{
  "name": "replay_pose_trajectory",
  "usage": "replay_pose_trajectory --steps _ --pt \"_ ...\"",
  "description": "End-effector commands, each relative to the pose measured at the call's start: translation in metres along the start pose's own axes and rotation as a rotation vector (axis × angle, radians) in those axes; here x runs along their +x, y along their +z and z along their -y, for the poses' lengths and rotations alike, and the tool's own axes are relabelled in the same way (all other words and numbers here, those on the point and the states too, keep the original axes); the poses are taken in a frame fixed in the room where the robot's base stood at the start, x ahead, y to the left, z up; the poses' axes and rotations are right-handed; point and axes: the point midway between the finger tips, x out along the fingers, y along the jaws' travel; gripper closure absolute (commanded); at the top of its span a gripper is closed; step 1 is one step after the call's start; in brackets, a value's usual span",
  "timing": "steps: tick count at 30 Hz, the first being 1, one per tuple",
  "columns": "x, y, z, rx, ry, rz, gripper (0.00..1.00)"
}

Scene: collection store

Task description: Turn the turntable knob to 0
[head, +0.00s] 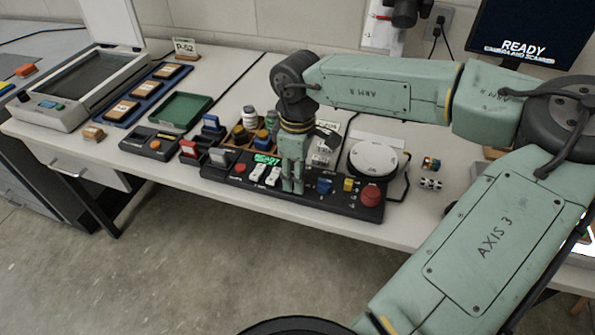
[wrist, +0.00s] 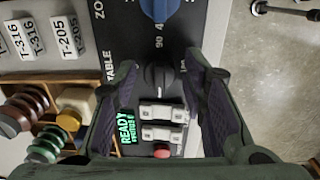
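The turntable knob (wrist: 158,78) is small and black and sits on the dark control panel (head: 335,205). My gripper (head: 293,186) points down over the middle of the panel. In the wrist view my gripper (wrist: 158,88) is open, with a finger on each side of the knob and visible gaps. In the head view the fingers hide the knob.
A blue zoom knob (head: 324,186), a yellow control (head: 348,185) and a red button (head: 370,195) stand to the right on the panel. White switches (head: 258,172) and a green READY display (head: 267,159) are left. A round white turntable (head: 373,158) stands behind.

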Motion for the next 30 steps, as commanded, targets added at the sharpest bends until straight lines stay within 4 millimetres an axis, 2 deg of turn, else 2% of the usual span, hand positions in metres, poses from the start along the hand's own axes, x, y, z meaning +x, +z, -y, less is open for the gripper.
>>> replay_pose_trajectory --steps 2,16,24,30 --pt "-0.0002 0.0 -0.0001 0.0 0.0 0.0 0.69" --pt "-0.0003 0.0 0.0004 0.0 -0.001 0.0 1.0" --pt "0.001 0.0 0.0006 -0.017 -0.002 0.0 1.0" --pt "0.0034 -0.0001 0.0004 -0.095 0.0 0.0 1.0"
